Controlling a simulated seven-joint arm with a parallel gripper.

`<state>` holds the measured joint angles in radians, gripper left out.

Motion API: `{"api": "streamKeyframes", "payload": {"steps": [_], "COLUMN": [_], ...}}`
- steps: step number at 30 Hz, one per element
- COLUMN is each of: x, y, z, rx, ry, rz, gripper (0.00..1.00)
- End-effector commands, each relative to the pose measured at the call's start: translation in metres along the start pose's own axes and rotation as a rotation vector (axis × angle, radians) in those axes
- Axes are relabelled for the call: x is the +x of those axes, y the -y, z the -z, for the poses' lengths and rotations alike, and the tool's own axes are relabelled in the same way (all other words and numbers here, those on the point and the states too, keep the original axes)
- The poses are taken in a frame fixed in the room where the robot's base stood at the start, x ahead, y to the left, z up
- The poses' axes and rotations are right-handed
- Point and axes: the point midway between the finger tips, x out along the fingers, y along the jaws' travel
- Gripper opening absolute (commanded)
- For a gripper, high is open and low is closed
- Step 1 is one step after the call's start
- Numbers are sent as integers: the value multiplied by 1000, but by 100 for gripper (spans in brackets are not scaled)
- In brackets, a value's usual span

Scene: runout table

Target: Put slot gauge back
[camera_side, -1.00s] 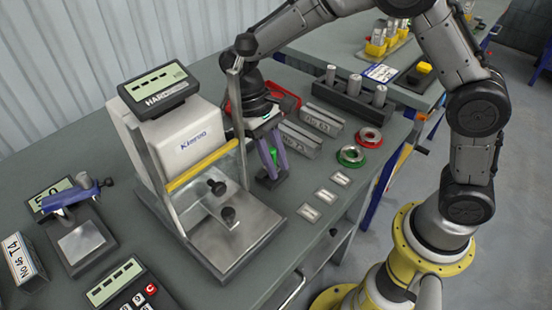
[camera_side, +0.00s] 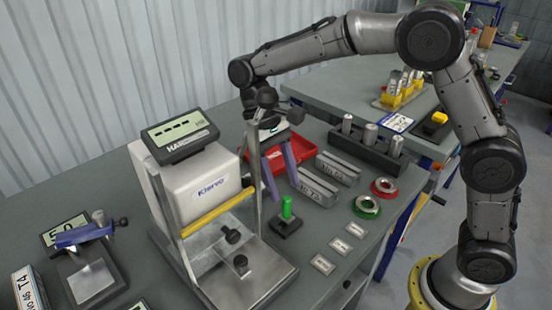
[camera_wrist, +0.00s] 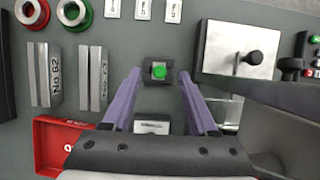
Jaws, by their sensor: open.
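A green-handled piece, which looks like the slot gauge (camera_side: 287,207), stands upright in a small dark square block (camera_side: 287,226) on the grey bench. In the wrist view the green top (camera_wrist: 159,71) shows end-on, in the middle of its dark block (camera_wrist: 151,79). My gripper (camera_side: 284,192) is above it with its two purple fingers spread and pointing down. In the wrist view the gripper (camera_wrist: 159,76) has one finger on each side of the green top, apart from it. Nothing is held. The gauge's lower part is hidden in the block.
A white tester (camera_side: 190,180) with a post and steel base (camera_side: 262,268) stands close left of the gauge. A red tray (camera_side: 300,150), steel blocks (camera_side: 316,186), green ring (camera_side: 367,206) and red ring (camera_side: 384,187) lie behind and right. Small plates (camera_side: 340,246) lie in front.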

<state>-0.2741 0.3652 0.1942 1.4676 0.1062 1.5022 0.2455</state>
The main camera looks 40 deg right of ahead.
Motion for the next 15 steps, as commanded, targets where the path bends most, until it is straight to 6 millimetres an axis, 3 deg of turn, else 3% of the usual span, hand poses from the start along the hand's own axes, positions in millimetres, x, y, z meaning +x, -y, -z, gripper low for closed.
{"api": "streamKeyframes", "payload": {"steps": [6,15], "x": [-38,-56], "y": [0,0], "z": [1,0], "rx": [1,1], "ry": [-1,1], "rz": [0,-1], "gripper": [59,59]}}
